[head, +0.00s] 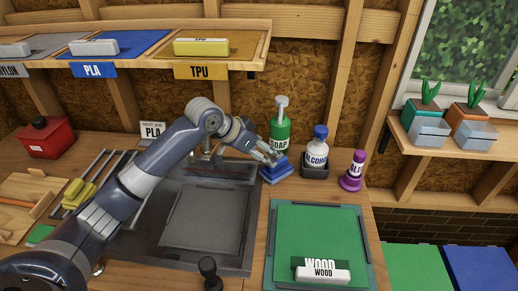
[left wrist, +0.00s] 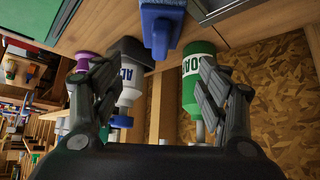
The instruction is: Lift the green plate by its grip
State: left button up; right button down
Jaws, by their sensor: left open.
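The green plate (head: 318,230) lies flat in a dark-edged frame on the bench at the front right of the head view. Its white grip (head: 322,275), marked WOOD, is at the plate's near edge. My left gripper (head: 268,155) is behind the plate and to its left, beside a blue block-like object (head: 277,172) and the soap bottle (head: 280,133). In the left wrist view its fingers (left wrist: 155,75) are spread with nothing held between them. The blue object (left wrist: 162,22) shows beyond them. My right gripper is in neither view.
An alcohol bottle (head: 317,147) and a purple-capped bottle (head: 354,172) stand behind the plate. A printer bed with a grey plate (head: 207,222) is to its left, with a dark knob (head: 208,266) in front. Labelled plates fill the shelf (head: 262,62) above.

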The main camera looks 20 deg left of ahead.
aim_at(322, 247)
jog(key=k+l, duration=0.25)
jog(key=k, duration=0.2)
jog(key=k+l, duration=0.3)
jog(key=k, duration=0.2)
jog(key=k+l, duration=0.25)
jog(key=k, duration=0.2)
jog(key=k+l, duration=0.25)
jog(key=k, duration=0.2)
